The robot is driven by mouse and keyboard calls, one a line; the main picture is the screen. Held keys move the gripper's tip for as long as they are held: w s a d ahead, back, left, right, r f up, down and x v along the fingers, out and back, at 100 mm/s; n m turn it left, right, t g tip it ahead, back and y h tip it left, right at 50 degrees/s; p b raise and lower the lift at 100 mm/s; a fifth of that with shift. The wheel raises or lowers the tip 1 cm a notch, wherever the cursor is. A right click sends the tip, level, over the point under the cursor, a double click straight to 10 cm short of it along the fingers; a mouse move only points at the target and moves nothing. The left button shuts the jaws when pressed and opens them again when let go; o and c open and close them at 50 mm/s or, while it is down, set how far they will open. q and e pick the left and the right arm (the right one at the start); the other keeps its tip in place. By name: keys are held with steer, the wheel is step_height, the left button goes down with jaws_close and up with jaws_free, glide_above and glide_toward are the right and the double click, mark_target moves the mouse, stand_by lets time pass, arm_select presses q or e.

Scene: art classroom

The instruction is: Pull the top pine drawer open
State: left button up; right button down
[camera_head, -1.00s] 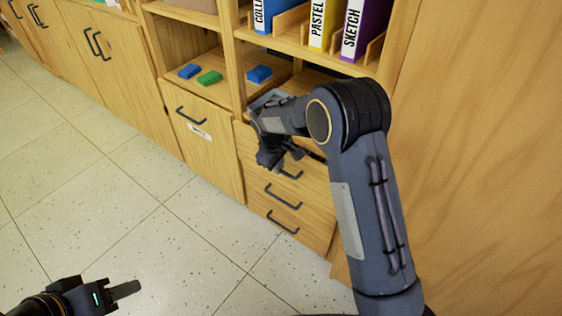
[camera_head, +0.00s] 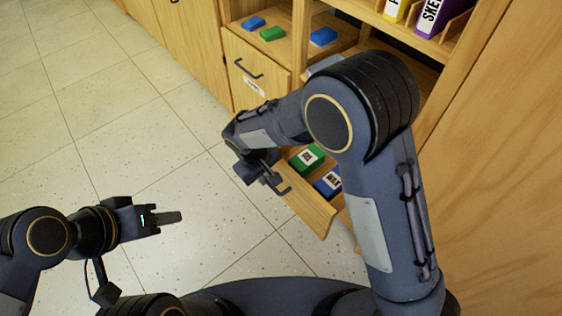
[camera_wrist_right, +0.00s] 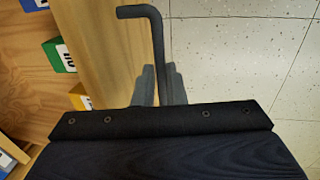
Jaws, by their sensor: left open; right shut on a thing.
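The top pine drawer (camera_head: 308,209) stands pulled out from the cabinet in the head view, with a green box (camera_head: 307,157) and a blue box (camera_head: 329,182) inside. Its dark bar handle (camera_head: 283,186) shows at the front panel. My right gripper (camera_head: 268,176) is at this handle. In the right wrist view the fingers of my right gripper (camera_wrist_right: 159,86) are shut on the handle (camera_wrist_right: 157,45), and the drawer front (camera_wrist_right: 110,45) is beside it. My left gripper (camera_head: 170,217) is over the floor at the lower left, apart from the drawer. My right arm hides part of the drawer.
The shelf above holds blue and green blocks (camera_head: 272,34). A purple binder (camera_head: 437,14) stands at the upper right. The tiled floor (camera_head: 130,120) to the left is clear.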

steer(key=shift+s+a, duration=0.8)
steer(key=shift+a, duration=0.3)
steer(key=c, duration=1.5)
jaws_free()
steer(key=shift+r, duration=0.1)
steer(key=r, duration=0.2)
steer(key=r+p, duration=0.1)
steer(key=r, duration=0.2)
steer(key=s+a+r+p, duration=0.1)
steer(key=r, duration=0.1)
steer(key=shift+r, duration=0.25)
